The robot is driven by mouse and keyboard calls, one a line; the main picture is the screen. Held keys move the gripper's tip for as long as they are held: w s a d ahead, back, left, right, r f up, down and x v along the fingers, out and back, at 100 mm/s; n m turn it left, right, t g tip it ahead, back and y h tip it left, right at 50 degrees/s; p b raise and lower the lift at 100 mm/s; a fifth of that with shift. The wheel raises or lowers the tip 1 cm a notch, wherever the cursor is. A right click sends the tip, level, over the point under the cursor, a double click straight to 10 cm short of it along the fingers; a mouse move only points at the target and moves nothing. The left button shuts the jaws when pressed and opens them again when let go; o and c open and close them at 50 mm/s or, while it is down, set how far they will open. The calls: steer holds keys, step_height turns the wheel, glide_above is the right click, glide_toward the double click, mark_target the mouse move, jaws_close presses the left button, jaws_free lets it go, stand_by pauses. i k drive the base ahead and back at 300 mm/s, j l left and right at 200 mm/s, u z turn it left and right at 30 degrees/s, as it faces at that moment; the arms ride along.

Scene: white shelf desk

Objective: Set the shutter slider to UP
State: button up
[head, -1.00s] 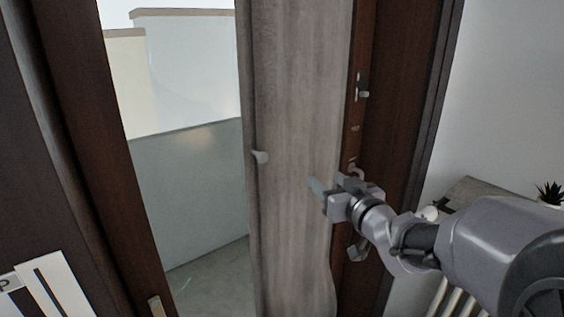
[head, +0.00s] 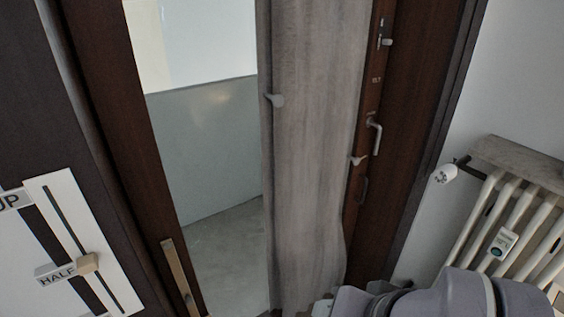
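The shutter slider's white panel (head: 62,190) is at the lower left of the head view, on the dark wall, with a long dark vertical slot. A beige slider knob (head: 88,264) sits on the slot, level with the HALF label (head: 56,272). The UP label (head: 12,200) is higher, partly cut off by the left edge. My gripper (head: 324,307) shows only as a small grey part at the bottom edge, well right of the knob. Its fingers cannot be made out.
A door handle (head: 374,135) is right of the curtain. A white radiator (head: 500,215) stands at the right.

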mark_target(86, 264)
steer(key=u, duration=1.75)
